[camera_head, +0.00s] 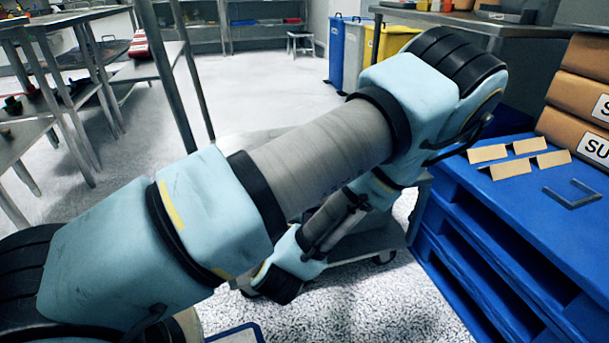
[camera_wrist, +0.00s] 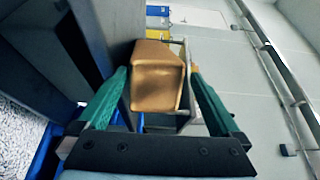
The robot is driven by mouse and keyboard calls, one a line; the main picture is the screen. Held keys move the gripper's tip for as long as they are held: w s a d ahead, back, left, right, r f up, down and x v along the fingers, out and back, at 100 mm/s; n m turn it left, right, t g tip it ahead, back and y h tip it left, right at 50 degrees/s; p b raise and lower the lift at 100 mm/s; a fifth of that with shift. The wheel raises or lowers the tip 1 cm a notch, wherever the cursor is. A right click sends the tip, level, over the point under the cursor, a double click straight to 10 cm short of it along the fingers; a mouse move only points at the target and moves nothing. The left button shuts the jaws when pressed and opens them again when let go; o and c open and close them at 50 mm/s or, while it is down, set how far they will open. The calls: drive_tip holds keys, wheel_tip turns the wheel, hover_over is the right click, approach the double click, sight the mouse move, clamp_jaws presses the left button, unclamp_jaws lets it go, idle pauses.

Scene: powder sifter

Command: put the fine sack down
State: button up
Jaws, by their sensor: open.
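In the wrist view, my gripper (camera_wrist: 160,76) has its two green fingers spread apart. A brown sack (camera_wrist: 158,88) shows between and beyond the fingertips, one finger on either side. No label can be read on it, so I cannot tell if it is the fine sack. Small gaps or light contact at its sides cannot be told apart. A pale metal frame or edge (camera_wrist: 184,120) shows at its right side. In the head view my arm crosses the middle, and my gripper and this sack are not visible there.
A blue pallet (camera_head: 500,240) stands at right with small tan folded cards (camera_head: 516,157), a dark angle bracket (camera_head: 572,194) and stacked brown sacks (camera_head: 580,95) marked "SU". A low wheeled cart (camera_head: 350,258) is partly behind my arm. Steel tables (camera_head: 20,140) stand left; floor (camera_head: 255,80) beyond is open.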

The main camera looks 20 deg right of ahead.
drive_tip(key=shift+s+a, duration=0.3)
drive_tip(key=shift+s, duration=0.05)
clamp_jaws()
idle(0.7)
drive_tip(key=shift+r, duration=0.1)
drive_tip(key=shift+s, duration=0.15)
